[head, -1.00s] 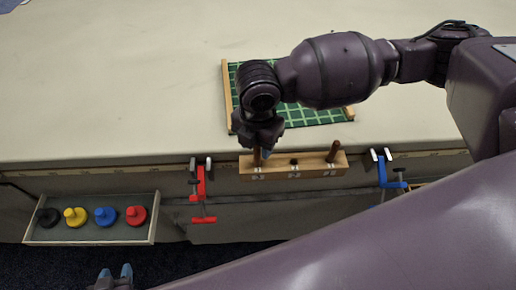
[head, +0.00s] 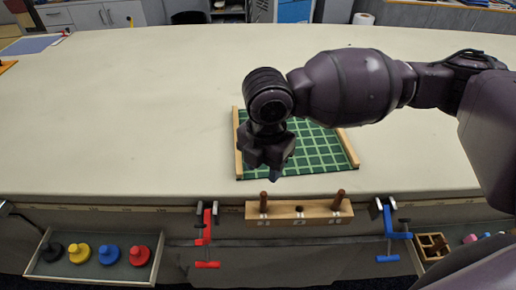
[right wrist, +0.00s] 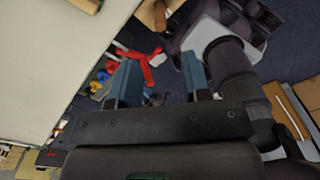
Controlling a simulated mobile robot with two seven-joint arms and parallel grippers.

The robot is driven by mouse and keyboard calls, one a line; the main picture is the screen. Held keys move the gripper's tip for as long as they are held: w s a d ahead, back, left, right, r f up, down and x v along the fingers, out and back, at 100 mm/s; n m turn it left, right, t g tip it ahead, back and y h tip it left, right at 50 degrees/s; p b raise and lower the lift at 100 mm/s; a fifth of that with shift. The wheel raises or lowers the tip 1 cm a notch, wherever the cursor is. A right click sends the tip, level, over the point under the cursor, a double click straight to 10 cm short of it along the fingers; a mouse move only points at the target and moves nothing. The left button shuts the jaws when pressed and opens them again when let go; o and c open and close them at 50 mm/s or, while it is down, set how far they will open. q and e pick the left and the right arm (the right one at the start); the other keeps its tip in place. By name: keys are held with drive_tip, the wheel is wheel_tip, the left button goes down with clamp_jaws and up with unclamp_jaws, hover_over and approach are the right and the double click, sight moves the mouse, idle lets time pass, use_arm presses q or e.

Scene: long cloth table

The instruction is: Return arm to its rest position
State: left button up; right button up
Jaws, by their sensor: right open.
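The wooden peg block (head: 312,210) is fixed at the front edge, with a brown peg at the left (head: 264,201), an empty hole in the middle and a brown peg at the right (head: 340,200). My left gripper is not in view.
A green checked mat (head: 325,150) with wooden side rails lies behind the gripper. A red clamp (head: 207,230) and a blue clamp (head: 388,222) grip the front edge. A tray (head: 150,278) with several coloured knobbed discs hangs left; a wooden compartment box (head: 432,246) is at right.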

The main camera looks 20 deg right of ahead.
drive_tip(key=s+a+f+m+t+y, duration=0.3)
drive_tip(key=s+a+f+m+y, duration=0.3)
drive_tip(key=m, duration=0.3)
drive_tip(key=s+d+f+m+h, duration=0.45)
drive_tip(key=s+d+m, duration=0.3)
drive_tip(key=d, duration=0.35)
drive_tip(key=s+d+f+m+h, duration=0.3)
drive_tip(key=s+d+f+m, duration=0.3)
drive_tip(key=d+m, duration=0.35)
drive_tip(key=w+f+n+t+y, duration=0.1)
drive_tip(key=w+f+t, duration=0.6)
drive_tip(key=f, duration=0.3)
drive_tip(key=shift+d+t, duration=0.2)
drive_tip(key=shift+t, duration=0.4)
